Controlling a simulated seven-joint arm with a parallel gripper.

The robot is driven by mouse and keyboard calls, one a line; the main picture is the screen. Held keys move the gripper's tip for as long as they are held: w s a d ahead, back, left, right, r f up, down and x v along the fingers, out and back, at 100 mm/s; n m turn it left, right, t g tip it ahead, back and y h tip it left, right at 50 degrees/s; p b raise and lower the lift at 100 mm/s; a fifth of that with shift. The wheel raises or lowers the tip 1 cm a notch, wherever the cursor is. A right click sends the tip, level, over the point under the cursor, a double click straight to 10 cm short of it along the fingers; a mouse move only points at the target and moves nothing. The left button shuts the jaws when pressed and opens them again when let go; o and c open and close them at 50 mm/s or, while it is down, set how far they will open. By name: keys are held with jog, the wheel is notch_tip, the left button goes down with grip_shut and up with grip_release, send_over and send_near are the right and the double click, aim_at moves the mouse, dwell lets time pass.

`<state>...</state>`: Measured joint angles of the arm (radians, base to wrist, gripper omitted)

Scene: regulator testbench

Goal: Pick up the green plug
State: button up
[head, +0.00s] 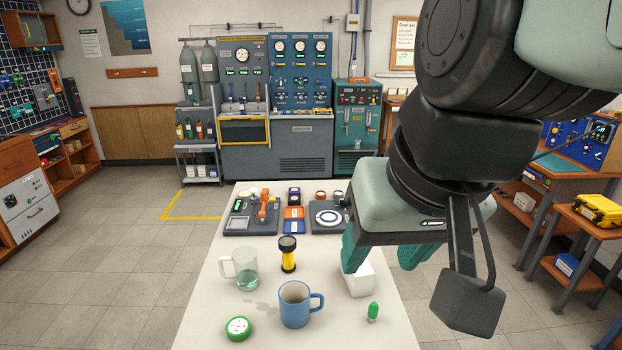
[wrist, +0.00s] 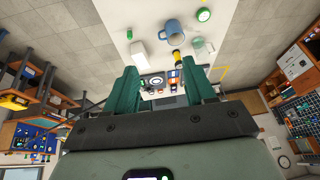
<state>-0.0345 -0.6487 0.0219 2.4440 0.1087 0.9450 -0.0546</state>
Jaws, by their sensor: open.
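The green plug (head: 373,312) is a small, upright green piece with a rounded top on the white table, right of the blue mug. In the wrist view the green plug (wrist: 129,34) is a tiny spot near the white block. My gripper (head: 382,258) is open and empty, above and behind the plug in the head view, with its teal fingers apart. In the wrist view my gripper (wrist: 161,68) shows both fingers spread, with the table beyond them. No finger touches the plug.
A white block (head: 358,281) stands just behind the plug, below my gripper. A blue mug (head: 295,304), a green round tin (head: 238,328), a clear mug (head: 244,268) and a yellow-black flashlight (head: 288,256) stand to the left. Test fixtures (head: 250,222) fill the table's far end.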

jog(key=w+a+f+m+g+y, duration=0.1)
jog(key=w+f+m+y, duration=0.55)
jog(key=f, duration=0.25)
jog(key=w+a+f+m+g+y, duration=0.1)
jog(key=w+f+m+g+y, duration=0.1)
jog(key=w+f+m+y, duration=0.55)
jog(key=w+d+f+m+t, duration=0.4)
jog(key=d+f+m+t, duration=0.3)
jog(key=f+m+t, duration=0.3)
jog(key=m+t+h, duration=0.6)
jog(key=m+h, duration=0.5)
jog(key=h, duration=0.1)
send_near(376, 310)
jog(key=shift+w+a, duration=0.15)
jog(key=shift+w, duration=0.1)
jog(key=shift+w+f, duration=0.15)
jog(key=w, duration=0.3)
jog(key=w+a, duration=0.1)
jog(key=w, duration=0.6)
jog(key=shift+w+a, duration=0.1)
jog(key=shift+a, duration=0.25)
